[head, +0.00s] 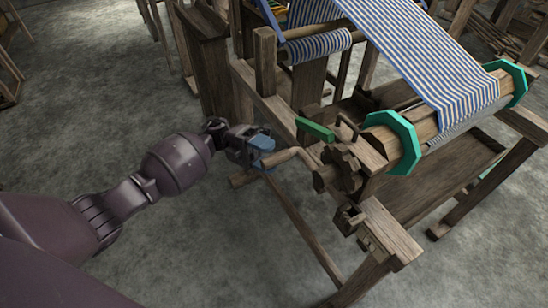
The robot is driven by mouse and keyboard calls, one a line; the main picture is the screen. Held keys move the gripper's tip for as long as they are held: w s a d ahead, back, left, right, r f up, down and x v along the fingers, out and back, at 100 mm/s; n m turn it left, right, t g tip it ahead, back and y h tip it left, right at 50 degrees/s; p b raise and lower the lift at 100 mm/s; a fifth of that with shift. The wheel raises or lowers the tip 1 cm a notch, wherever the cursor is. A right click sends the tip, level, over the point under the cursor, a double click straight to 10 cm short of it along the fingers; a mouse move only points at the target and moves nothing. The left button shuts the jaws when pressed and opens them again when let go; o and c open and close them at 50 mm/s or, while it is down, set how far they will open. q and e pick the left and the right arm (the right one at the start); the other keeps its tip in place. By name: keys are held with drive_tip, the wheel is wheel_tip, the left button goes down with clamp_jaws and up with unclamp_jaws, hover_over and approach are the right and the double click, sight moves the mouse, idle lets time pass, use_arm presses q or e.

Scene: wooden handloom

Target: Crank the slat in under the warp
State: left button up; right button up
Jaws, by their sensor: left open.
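The blue-and-white striped warp (420,58) runs down onto a wooden roller with teal octagonal end plates (398,140). A wooden crank (287,156) sticks out to the left of the roller's near end, beside a toothed wooden wheel (343,170). My left gripper (264,144), with blue fingertips, is open just above and left of the crank's bent part. I cannot tell whether it touches the crank. I cannot make out a separate slat; part of the roller is hidden under the cloth. My right gripper is not in view.
A green lever (315,130) sits above the toothed wheel, close to the right of my left gripper. A smaller striped roll (318,46) is at the back. Loom posts and beams stand behind and below. The grey floor (190,245) at lower left is clear.

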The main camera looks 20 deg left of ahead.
use_arm(q)
drive_tip(key=shift+x, duration=1.3)
clamp_jaws()
